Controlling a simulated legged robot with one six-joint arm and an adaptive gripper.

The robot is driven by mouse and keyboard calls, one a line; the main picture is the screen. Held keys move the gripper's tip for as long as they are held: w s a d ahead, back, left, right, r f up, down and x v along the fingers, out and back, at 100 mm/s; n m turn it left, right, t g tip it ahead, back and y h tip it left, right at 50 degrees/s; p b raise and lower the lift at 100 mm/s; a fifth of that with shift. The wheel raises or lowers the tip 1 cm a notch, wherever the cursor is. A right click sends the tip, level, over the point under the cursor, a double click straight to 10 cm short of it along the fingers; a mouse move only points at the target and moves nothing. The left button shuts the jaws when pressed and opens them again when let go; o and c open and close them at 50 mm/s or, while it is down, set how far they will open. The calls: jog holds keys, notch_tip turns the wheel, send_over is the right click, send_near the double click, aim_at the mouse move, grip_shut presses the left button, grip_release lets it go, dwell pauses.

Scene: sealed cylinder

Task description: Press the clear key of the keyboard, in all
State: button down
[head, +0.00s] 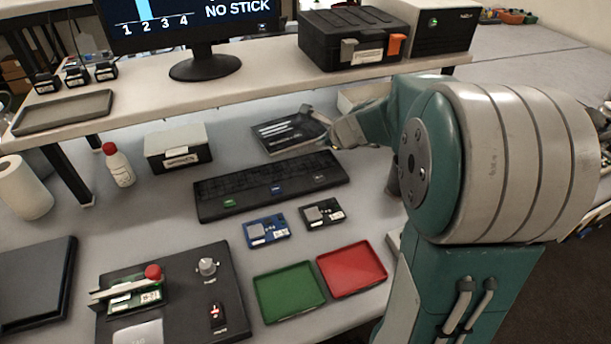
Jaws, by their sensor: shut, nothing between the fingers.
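The black keyboard (255,180) lies on the lower bench, at the middle of the head view. Along its front edge are a green key (229,202), a blue key (277,189) and a dark key with a pale label (319,179). The labels are too small to read, so I cannot tell which is the clear key. My gripper (306,132) is shut and empty, behind the right part of the keyboard in the picture, in front of a dark panel. It appears apart from the coloured keys; its height above the bench is unclear.
A blue board (266,230) and a black board (322,213) lie before the keyboard. Green (289,292) and red (351,268) trays lie nearer. A fixture with a red knob (153,272) is front left. A shelf with a monitor (190,30) runs behind.

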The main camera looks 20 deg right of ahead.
aim_at(323, 177)
jog(key=f, duration=0.2)
jog(key=a+f, duration=0.1)
jog(key=shift+f, duration=0.4)
jog(key=f, duration=0.1)
jog(key=d+f, duration=0.1)
jog(key=f, duration=0.2)
jog(key=shift+d+f, duration=0.3)
jog(key=shift+d, duration=0.05)
jog(key=shift+a+f, duration=0.15)
jog(key=shift+a, duration=0.4)
jog(key=shift+d, duration=0.35)
jog(key=shift+a, duration=0.2)
